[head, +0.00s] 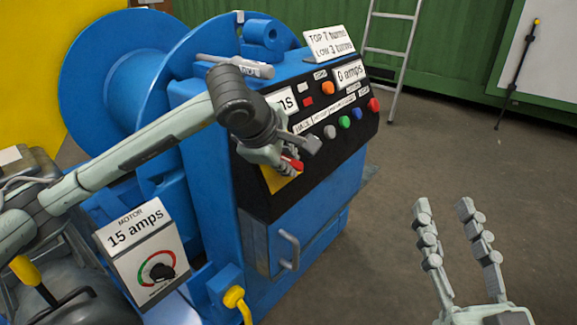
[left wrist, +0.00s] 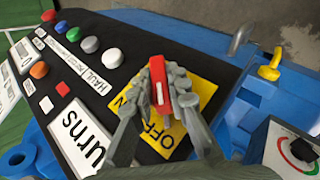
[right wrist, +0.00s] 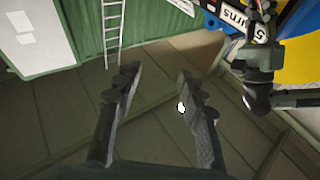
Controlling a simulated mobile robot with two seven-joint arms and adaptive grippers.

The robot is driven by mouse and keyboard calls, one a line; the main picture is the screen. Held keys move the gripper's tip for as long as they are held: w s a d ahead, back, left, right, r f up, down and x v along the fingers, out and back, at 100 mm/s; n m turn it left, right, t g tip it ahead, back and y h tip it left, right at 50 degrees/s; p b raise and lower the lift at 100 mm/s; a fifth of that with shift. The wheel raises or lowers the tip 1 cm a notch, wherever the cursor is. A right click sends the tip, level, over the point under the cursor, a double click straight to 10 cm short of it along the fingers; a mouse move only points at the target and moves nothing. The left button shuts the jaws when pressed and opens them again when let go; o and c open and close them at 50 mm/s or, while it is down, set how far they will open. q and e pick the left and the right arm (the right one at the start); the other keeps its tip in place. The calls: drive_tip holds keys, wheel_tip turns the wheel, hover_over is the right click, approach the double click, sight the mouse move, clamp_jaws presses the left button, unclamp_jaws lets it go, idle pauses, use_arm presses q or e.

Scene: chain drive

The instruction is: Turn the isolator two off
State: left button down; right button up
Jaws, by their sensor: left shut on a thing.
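The isolator is a red handle (head: 291,163) on a yellow plate (head: 277,180) at the lower left of the black control panel. In the left wrist view the red handle (left wrist: 159,93) lies between my left fingers, and the yellow plate (left wrist: 205,90) shows "OFF" beside them. My left gripper (head: 296,156) is shut on the red handle; its fingers hide part of the plate's lettering. I cannot tell which number this isolator bears. My right gripper (head: 451,210) is open and empty over the floor, right of the machine; it also shows in the right wrist view (right wrist: 158,85).
The blue winch cabinet (head: 205,180) carries several coloured buttons, including a green one (head: 345,122), near my left gripper. A motor box (head: 145,250) reading "15 amps" stands at lower left. A ladder (head: 390,60) leans at the back. The floor at right is clear.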

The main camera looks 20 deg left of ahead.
drive_tip(key=shift+s+r+t, duration=0.15)
drive_tip(key=shift+r+t, duration=0.15)
drive_tip(key=shift+r, duration=0.1)
use_arm(q)
drive_tip(key=c, duration=1.5)
unclamp_jaws()
drive_tip(key=v, duration=1.2)
drive_tip(key=shift+s, duration=0.1)
